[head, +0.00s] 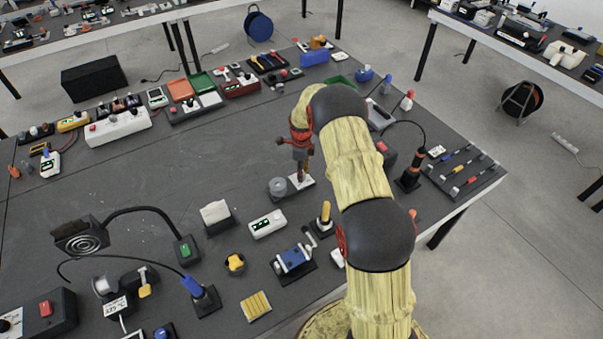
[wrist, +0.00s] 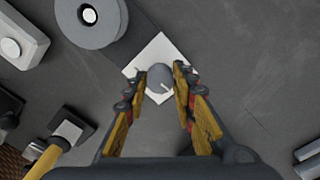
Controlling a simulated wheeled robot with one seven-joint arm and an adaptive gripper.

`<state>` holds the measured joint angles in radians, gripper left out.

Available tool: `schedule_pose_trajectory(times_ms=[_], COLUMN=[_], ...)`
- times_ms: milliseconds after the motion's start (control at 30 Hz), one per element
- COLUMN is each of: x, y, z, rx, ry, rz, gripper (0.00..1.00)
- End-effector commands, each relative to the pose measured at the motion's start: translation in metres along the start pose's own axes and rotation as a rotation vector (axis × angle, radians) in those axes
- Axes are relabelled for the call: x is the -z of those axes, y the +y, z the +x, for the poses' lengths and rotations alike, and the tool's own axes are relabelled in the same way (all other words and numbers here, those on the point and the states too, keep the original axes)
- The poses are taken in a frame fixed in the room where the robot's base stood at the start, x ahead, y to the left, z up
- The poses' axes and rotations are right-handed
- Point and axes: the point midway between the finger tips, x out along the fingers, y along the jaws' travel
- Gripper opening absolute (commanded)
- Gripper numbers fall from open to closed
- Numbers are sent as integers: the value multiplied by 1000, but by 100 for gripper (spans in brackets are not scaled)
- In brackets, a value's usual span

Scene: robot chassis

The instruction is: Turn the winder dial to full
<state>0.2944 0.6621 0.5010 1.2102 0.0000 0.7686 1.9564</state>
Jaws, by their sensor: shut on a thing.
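The winder dial (wrist: 158,79) is a round grey knob with a pale pointer mark, on a white square plate (wrist: 148,56). In the wrist view the pointer mark lies toward the knob's lower right. My gripper (wrist: 160,74) has its two yellow-padded fingers on either side of the knob, shut on it. In the head view my gripper (head: 300,172) points down onto the white plate (head: 306,182); the knob itself is mostly hidden there. I cannot read any scale marks around the dial.
A grey round spool (wrist: 88,14) stands close beside the plate, also in the head view (head: 278,188). A white box with a green display (head: 267,224) and a yellow-handled lever (head: 325,213) stand nearer. The dark tabletop left of the spool is clear.

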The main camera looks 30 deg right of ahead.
Motion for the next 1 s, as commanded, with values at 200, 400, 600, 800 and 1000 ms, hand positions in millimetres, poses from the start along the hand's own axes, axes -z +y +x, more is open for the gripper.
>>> schedule_pose_trajectory(times_ms=[200, 400, 600, 800, 1000], x=[0, 0, 0, -1, -1], y=[-1, -1, -1, -1, -1], z=[-1, -1, -1, -1, -1], rx=[3, 3, 2, 2, 2], ry=[-1, -2, -2, -2, -2], rz=[206, 395, 572, 713, 809], gripper=[1, 1, 1, 1, 1])
